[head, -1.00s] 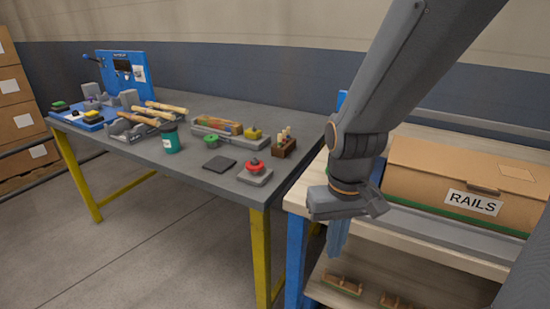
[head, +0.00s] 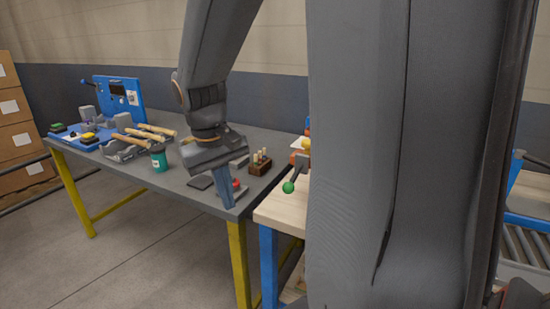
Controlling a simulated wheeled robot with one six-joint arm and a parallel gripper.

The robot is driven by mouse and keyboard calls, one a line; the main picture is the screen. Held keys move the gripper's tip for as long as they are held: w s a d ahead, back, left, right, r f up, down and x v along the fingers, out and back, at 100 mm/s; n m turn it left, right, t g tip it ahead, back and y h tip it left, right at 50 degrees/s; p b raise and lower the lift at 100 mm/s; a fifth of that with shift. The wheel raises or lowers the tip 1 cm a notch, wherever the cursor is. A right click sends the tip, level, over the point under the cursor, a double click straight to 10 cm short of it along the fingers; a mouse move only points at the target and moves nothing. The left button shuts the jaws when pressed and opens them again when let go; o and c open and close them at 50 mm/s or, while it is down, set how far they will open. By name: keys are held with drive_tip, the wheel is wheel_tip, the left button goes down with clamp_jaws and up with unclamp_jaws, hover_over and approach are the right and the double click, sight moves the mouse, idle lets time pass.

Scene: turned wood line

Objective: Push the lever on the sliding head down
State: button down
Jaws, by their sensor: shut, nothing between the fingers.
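My gripper (head: 228,194) points down with its blue fingers together and empty. In the picture it overlaps the front right part of the grey bench, near a red button. A lever with a green ball knob (head: 288,187) sticks out at the pale wooden bench on the right, and my arm hides most of what is behind it. I cannot tell which of these belongs to the sliding head. My gripper is apart from both.
The grey bench (head: 205,200) carries a teal jar (head: 159,158), a dark pad (head: 199,182), the red button (head: 236,184), a wooden block with pegs (head: 260,164) and several turned wood pieces. Cardboard boxes (head: 12,110) stand at the left. My arm blocks much of the right side.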

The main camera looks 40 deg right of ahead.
sight(293, 179)
drive_tip(key=w+d+r+m+h+p, duration=0.1)
drive_tip(key=d+r+p, duration=0.1)
drive_tip(key=d+r, duration=0.35)
drive_tip(key=d+r+m+h+p, duration=0.1)
drive_tip(key=d+r+p, duration=0.15)
drive_tip(key=r, duration=0.55)
drive_tip(key=s+p+x, duration=0.1)
drive_tip(key=x, duration=0.5)
drive_tip(key=s+d+p+x, duration=0.1)
drive_tip(key=p+x, duration=0.1)
drive_tip(key=x, duration=0.5)
drive_tip(key=shift+s+d+r, duration=0.25)
drive_tip(key=shift+d+r, duration=0.05)
wheel_tip(293, 179, down, 3)
drive_tip(key=shift+r+b, duration=0.1)
drive_tip(key=shift+b, duration=0.9)
drive_tip(key=shift+r, duration=0.15)
